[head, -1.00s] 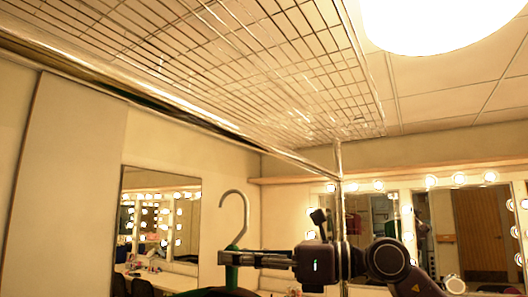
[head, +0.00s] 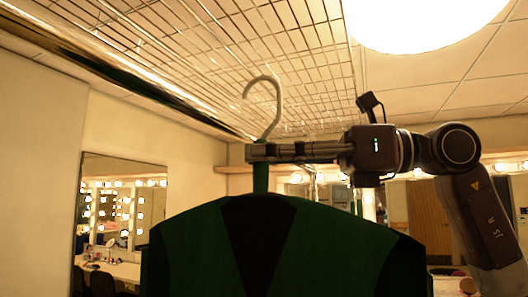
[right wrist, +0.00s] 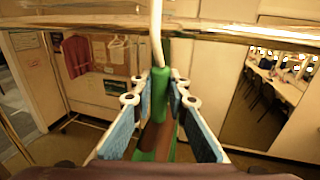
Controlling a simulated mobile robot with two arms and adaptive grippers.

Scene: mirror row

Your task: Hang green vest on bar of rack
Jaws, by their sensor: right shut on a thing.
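The green vest (head: 335,240) hangs upright on a hanger, with a dark front opening. The hanger's pale hook (head: 280,100) stands up above it, its open end to the left. My right gripper (head: 256,153) is shut on the green hanger neck (right wrist: 160,95) just below the hook. The rack's shiny bar (head: 75,50) runs from the upper left toward the hook. In the right wrist view the bar (right wrist: 230,30) crosses the top, and the hook's shank passes in front of it. I cannot tell whether they touch. My left gripper is not in view.
A wire grid (head: 210,45) lies overhead beside the bar. A bright round lamp (head: 420,20) hangs at the upper right. A lit mirror (head: 120,210) and counter stand at the left. The space along the bar looks clear.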

